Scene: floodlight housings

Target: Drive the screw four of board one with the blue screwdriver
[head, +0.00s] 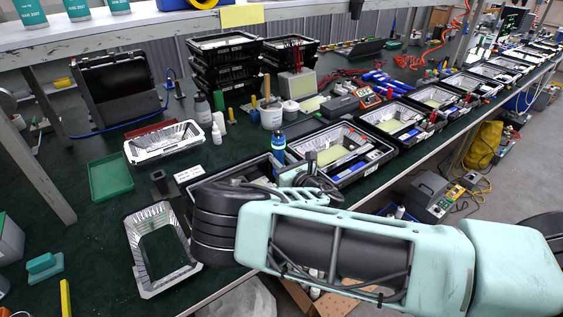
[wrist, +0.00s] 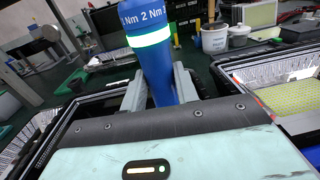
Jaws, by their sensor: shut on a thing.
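The blue screwdriver (wrist: 148,55) stands nearly upright in the wrist view, with a light ring and "2 Nm" printed on its body. My gripper (wrist: 159,92) is shut on it, one grey finger on each side. In the head view the screwdriver (head: 278,148) shows above my arm; its tip is hidden. A housing with a yellowish board (head: 335,153) sits in a black tray to its right; the board also shows in the wrist view (wrist: 290,98). I cannot tell which board is board one, and no screw four can be made out.
A partly hidden black tray (head: 262,164) lies by my gripper. An empty silver housing frame (head: 142,277) lies at the front left, another (head: 165,141) behind it. A green tray (head: 110,178) is at left. More trays line the bench to the right. Stacked black crates (head: 228,72) stand behind.

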